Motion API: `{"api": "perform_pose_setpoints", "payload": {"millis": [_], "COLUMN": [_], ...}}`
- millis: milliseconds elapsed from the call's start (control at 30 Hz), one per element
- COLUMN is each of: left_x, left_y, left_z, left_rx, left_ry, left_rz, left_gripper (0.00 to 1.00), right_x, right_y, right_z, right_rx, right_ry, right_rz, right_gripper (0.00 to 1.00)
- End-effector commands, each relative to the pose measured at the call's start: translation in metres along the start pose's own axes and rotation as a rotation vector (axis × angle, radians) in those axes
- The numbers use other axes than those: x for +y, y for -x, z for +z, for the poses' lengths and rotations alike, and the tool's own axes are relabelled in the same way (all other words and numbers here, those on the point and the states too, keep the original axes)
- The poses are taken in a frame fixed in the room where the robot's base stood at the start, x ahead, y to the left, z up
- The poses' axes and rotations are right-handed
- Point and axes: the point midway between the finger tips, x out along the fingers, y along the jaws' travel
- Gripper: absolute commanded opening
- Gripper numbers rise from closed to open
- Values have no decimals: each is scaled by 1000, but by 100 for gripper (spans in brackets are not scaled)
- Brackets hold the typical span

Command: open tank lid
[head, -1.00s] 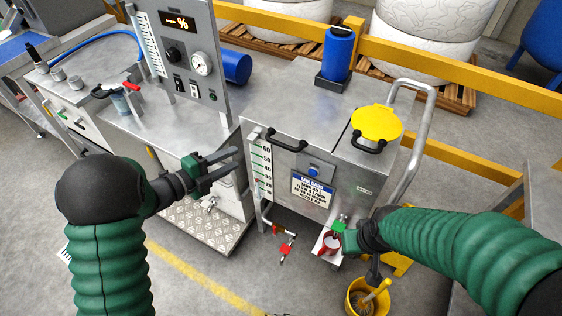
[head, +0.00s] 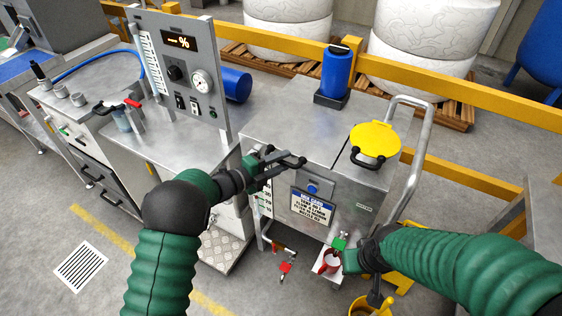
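The steel tank (head: 345,198) stands in the middle, with a flat steel lid (head: 296,122) on its left part. A black bar handle (head: 297,161) sits at the lid's front edge. A round yellow lid (head: 376,139) with a black front handle covers the right part; both lids look closed. My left gripper (head: 279,161) is at the steel lid's handle, its fingers overlapping it; I cannot tell whether they grip it. My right gripper (head: 374,290) hangs low before the tank's right front, mostly hidden by its wrist; its opening is unclear.
A blue canister (head: 336,72) stands at the tank's back edge. A bent steel push handle (head: 413,160) rises on the right. A control panel (head: 182,70) stands left. Yellow rails run behind.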

Motion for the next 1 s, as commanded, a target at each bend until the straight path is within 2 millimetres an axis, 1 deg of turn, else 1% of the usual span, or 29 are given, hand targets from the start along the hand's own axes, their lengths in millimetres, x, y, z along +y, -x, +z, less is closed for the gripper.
{"api": "perform_pose_setpoints", "payload": {"millis": [233,500,1000], "left_x": [0,0,2], "left_y": [-1,-1,-1], "left_z": [0,0,0], "left_rx": [-1,0,0], "left_ry": [0,0,2], "left_rz": [0,1,4], "left_gripper": [36,1,0], "right_x": [0,0,0], "right_y": [0,0,0], "right_z": [0,0,0], "right_rx": [0,0,0], "right_ry": [0,0,0], "right_rz": [0,0,0], "right_gripper": [0,0,0]}}
